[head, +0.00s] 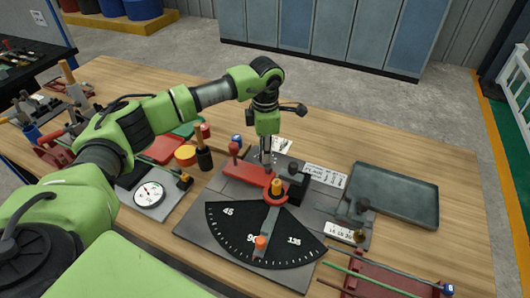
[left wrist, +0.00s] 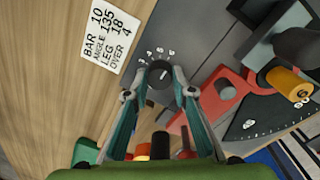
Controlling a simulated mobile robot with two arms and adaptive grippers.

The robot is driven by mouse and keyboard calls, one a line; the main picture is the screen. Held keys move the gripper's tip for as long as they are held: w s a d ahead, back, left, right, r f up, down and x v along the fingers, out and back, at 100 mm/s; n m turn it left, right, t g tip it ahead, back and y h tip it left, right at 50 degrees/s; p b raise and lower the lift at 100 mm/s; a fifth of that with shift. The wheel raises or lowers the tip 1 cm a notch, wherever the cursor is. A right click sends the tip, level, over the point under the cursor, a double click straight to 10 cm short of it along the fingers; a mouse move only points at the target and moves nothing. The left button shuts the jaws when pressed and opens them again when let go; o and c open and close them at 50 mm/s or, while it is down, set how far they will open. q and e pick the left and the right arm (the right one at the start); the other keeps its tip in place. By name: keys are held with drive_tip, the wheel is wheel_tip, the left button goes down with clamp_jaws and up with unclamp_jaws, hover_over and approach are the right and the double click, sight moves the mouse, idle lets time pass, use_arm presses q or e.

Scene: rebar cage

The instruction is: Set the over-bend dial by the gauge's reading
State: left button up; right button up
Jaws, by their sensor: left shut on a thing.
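The over-bend dial is a small dark round knob (left wrist: 159,74) with a white mark, set in the grey bender plate (head: 195,222). Small white scale marks stand around its far side, too small to read. My left gripper (head: 267,163) points down at the plate; in the left wrist view its two fingers (left wrist: 160,80) are closed on the knob's sides. The gauge (head: 149,194), with a round white face and thin needle, lies left of the bender; its reading is too small to tell. A white card (left wrist: 110,33) reads BAR 10, ANGLE 135, LEG 18, OVER 4.
The bender's red arm (head: 243,174) and black angle fan (head: 235,228) marked 45, 90 and 135 lie beside the gripper. A grey tray (head: 394,194) stands right. A red rack with bars (head: 380,278) is at front right. Tools crowd the table's left.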

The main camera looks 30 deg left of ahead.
idle(0.4)
use_arm(q)
drive_tip(key=o, duration=1.1)
drive_tip(key=shift+r, duration=0.15)
drive_tip(key=r, duration=1.1)
drive_tip(key=shift+s+d+r, duration=0.15)
drive_tip(key=shift+s+r, duration=0.05)
drive_tip(key=shift+r, duration=0.2)
